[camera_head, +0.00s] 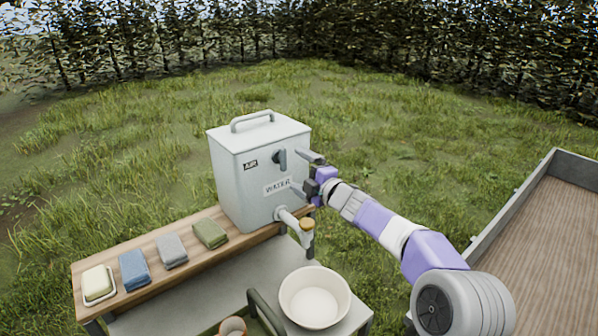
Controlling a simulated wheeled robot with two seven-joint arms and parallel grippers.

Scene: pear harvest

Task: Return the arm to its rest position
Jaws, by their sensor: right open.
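My right arm comes in from the lower right, in purple and white. Its gripper (308,178) is open, its fingers pointing left toward the front of a light grey box (240,180). The box has a top handle and the labels "AIR" and "WATER". The fingertips are close to the box's front, beside a dark knob (280,160); I cannot tell whether they touch it. I see nothing held between the fingers. A spout with a tan cap (306,224) sticks out below the gripper. My left gripper is not in view.
The box stands on a wooden shelf (190,262) with folded cloths (172,250) and a soap dish (98,284). A white basin (314,298) sits on the lower grey surface, near a dark handle. A wood-floored trailer bed (540,250) is at right. Grass lies behind.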

